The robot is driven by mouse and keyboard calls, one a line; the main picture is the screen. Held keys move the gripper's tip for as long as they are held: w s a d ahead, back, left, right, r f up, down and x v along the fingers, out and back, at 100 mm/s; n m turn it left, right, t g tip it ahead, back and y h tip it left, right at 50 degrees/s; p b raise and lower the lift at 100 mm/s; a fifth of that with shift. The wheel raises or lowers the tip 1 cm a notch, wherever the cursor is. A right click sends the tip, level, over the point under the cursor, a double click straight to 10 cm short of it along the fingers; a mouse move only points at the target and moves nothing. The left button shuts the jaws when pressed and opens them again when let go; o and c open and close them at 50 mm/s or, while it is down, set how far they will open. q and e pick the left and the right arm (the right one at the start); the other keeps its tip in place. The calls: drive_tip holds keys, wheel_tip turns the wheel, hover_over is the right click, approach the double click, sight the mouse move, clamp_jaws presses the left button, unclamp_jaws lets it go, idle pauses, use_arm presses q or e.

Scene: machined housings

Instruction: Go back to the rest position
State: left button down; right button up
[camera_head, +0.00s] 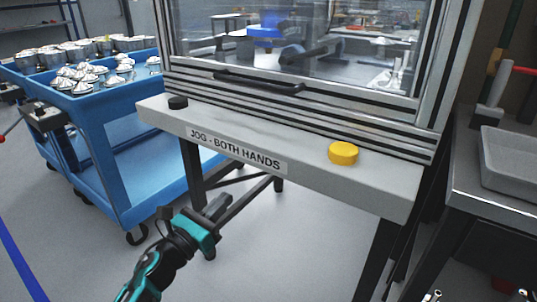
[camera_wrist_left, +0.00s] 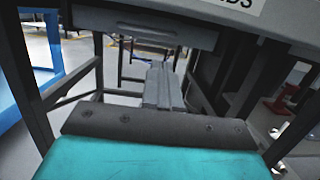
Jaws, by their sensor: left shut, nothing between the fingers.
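My left gripper (camera_head: 219,207), with teal and black parts, hangs in the lower middle of the head view, in front of and below the grey ledge (camera_head: 300,157). Its fingers are shut with nothing between them, and it appears to touch nothing. In the left wrist view the closed grey fingers (camera_wrist_left: 164,88) point ahead toward the underside of the ledge and its dark legs. My right gripper is in neither view.
The ledge, labelled "JOG - BOTH HANDS", bears a black button (camera_head: 177,102) and a yellow button (camera_head: 343,153). Behind it is a windowed machine door with a black handle (camera_head: 258,84). A blue cart (camera_head: 120,150) with metal housings stands left, a grey bench (camera_head: 485,207) right.

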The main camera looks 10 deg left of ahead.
use_arm(q)
drive_tip(key=s+d+f+m+g+y, duration=0.1)
drive_tip(key=s+d+f+m+g, duration=0.4)
drive_tip(key=m, duration=0.7)
drive_tip(key=s+d+f+m+y, duration=0.1)
drive_tip(key=s+f+m+y, duration=0.15)
drive_tip(key=s+m, duration=0.75)
drive_tip(key=s+d+f+m+g+y, duration=0.1)
drive_tip(key=s+d+f+m+g, duration=0.3)
drive_tip(key=m, duration=1)
drive_tip(key=s+a+r+n+t+p, duration=0.1)
drive_tip(key=a+r+p, duration=0.3)
drive_tip(key=r+p, duration=0.8)
drive_tip(key=s+p, duration=0.1)
drive_tip(key=p, duration=0.6)
drive_tip(key=shift+s+a+n+y, duration=0.2)
drive_tip(key=shift+s+n+y, duration=0.1)
drive_tip(key=shift+s+y, duration=0.1)
use_arm(e)
drive_tip(key=s+d+r+h, duration=0.1)
drive_tip(key=s+d+r, duration=0.1)
drive_tip(key=r, duration=1.1)
drive_tip(key=shift+d, duration=0.9)
